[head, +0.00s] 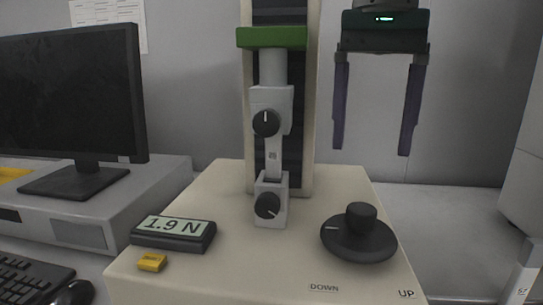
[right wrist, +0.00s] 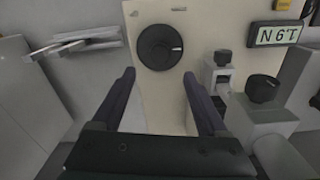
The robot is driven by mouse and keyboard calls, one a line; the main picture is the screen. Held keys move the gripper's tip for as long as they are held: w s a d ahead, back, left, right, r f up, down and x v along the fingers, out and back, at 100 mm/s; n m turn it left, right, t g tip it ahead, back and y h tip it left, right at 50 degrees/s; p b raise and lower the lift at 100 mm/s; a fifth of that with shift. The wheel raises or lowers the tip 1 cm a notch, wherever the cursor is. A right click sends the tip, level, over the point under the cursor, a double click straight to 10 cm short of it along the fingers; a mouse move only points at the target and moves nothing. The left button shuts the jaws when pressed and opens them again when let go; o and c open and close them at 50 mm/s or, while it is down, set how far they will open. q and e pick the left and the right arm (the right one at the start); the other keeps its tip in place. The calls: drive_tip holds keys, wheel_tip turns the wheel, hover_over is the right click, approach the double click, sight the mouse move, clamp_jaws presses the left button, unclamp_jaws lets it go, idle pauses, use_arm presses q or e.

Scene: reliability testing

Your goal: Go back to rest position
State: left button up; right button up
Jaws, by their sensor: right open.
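My right gripper (head: 374,148) hangs open and empty at the upper right in the head view, its two dark fingers pointing down. It is above and behind the black dial (head: 359,234) of the cream testing machine (head: 225,272), touching nothing. In the right wrist view the open fingers of the right gripper (right wrist: 158,88) stand apart, with the dial (right wrist: 160,47) beyond them. My left gripper is in neither view.
The machine's column (head: 309,120) has grey clamps with black knobs (head: 266,122). A display (head: 173,233) reads 1.9 N, beside a small yellow block (head: 152,262). A monitor (head: 70,95), keyboard (head: 28,277) and mouse (head: 73,292) are at left. Space around the right gripper looks clear.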

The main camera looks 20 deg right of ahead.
drive_tip(key=shift+r, duration=0.55)
